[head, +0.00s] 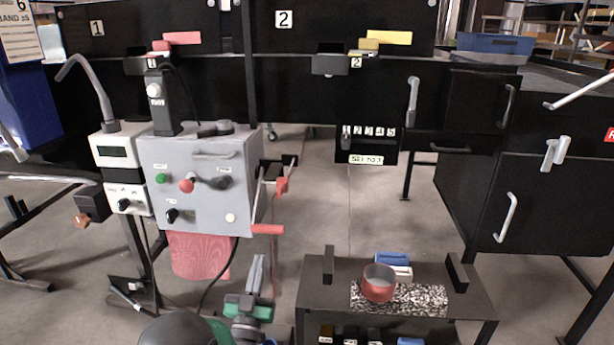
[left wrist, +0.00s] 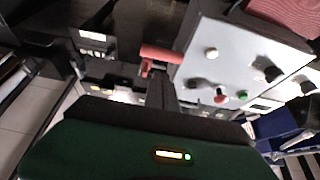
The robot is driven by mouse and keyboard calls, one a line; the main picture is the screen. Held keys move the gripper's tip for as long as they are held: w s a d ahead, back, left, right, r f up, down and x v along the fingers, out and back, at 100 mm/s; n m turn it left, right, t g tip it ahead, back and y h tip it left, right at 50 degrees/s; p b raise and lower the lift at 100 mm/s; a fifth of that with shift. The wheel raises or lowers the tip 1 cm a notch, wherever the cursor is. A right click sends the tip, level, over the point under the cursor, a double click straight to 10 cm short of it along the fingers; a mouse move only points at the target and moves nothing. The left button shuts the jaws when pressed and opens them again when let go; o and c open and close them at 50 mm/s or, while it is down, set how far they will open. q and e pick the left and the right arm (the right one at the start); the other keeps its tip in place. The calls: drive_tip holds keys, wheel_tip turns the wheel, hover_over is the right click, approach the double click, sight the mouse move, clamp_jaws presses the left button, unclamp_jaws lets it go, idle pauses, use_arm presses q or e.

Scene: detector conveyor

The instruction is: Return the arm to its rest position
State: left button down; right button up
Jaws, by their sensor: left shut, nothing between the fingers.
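My left gripper (head: 257,268) is at the bottom of the head view, left of centre, with its fingers pointing up and away. The fingers are together and nothing is between them. It is apart from the grey control box (head: 195,215), in front of and below that box's lower right corner. In the left wrist view the dark gripper fingers (left wrist: 160,90) point toward the red crank handle (left wrist: 160,54), which shows beyond them. My right gripper is in neither view.
The red handle (head: 267,229) sticks out from the box's right side, near my left gripper. Open floor (head: 340,215) lies behind the table.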

use_arm(q)
drive_tip(key=s+a+f+g, duration=0.2)
drive_tip(key=s+f+g, duration=0.65)
drive_tip(key=g, duration=0.25)
drive_tip(key=s+f+g, duration=0.3)
drive_tip(key=s+g, duration=0.2)
drive_tip(key=s, duration=0.6)
drive_tip(key=s+f+g, duration=0.3)
drive_tip(key=s+g, duration=0.1)
drive_tip(key=s, duration=0.8)
wheel_tip(320, 180, up, 36)
drive_tip(key=p, duration=3.6)
drive_tip(key=shift+a+f+g+y, duration=0.2)
drive_tip(key=shift+g+y, duration=0.1)
drive_tip(key=shift+y, duration=0.1)
drive_tip(key=shift+r, duration=0.1)
